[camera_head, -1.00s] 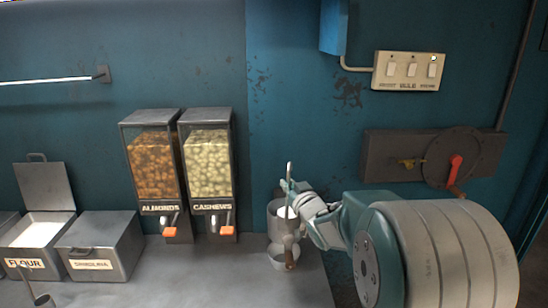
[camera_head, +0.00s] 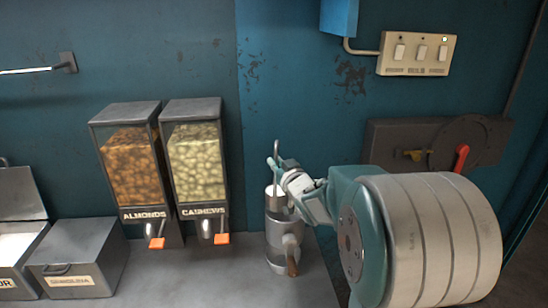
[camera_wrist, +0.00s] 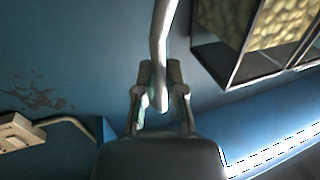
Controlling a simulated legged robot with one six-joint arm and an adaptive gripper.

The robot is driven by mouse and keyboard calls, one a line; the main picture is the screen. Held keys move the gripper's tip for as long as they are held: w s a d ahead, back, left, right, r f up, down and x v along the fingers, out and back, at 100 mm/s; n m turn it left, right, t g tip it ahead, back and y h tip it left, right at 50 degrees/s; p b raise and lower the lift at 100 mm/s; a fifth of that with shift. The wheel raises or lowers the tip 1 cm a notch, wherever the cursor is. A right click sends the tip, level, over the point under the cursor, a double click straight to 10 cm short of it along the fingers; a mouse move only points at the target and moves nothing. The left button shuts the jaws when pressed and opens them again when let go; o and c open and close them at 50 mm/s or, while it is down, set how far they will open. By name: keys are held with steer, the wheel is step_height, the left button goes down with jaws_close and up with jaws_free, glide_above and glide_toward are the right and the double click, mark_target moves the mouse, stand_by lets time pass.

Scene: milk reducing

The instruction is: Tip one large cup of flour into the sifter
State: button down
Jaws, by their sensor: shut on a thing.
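My gripper (camera_head: 280,172) is shut on the upright metal handle of a large cup (camera_head: 276,201). White flour shows at the top of the cup, which looks roughly upright. The cup is at the top of the grey metal sifter (camera_head: 284,232), which stands on the counter. I cannot tell whether they touch. The sifter has a brown handle (camera_head: 292,265) in front. In the wrist view, the cup's handle (camera_wrist: 160,45) runs between my gripper's fingers (camera_wrist: 160,85); the cup's bowl and the sifter are hidden there.
The open flour bin (camera_head: 14,243) is at the left edge, beside a closed metal bin (camera_head: 75,262). The almond dispenser (camera_head: 132,165) and cashew dispenser (camera_head: 196,160) stand left of the sifter. The counter (camera_head: 195,275) is clear in front of them. A switch panel (camera_head: 418,54) is on the wall.

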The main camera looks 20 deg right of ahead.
steer(key=shift+d+f, duration=0.15)
steer(key=shift+f, duration=0.7)
steer(key=shift+w+d+r+m, duration=0.1)
steer(key=shift+d+r+m, duration=0.05)
steer(key=shift+d+m, duration=0.65)
steer(key=shift+d+r+m, duration=0.15)
steer(key=shift+d+m, duration=0.5)
steer(key=shift+m, duration=0.25)
steer(key=shift+d+f+m, duration=0.15)
steer(key=shift+d+m, duration=0.45)
steer(key=shift+m, duration=0.05)
steer(key=shift+d+f+m, duration=0.15)
steer(key=shift+d+m, duration=0.45)
steer(key=shift+m, duration=0.05)
steer(key=shift+d+f+m, duration=0.35)
steer(key=shift+d+m, duration=0.25)
steer(key=shift+m, duration=0.05)
steer(key=shift+d+f+m, duration=0.3)
steer(key=shift+d+m, duration=0.25)
steer(key=shift+m, duration=0.1)
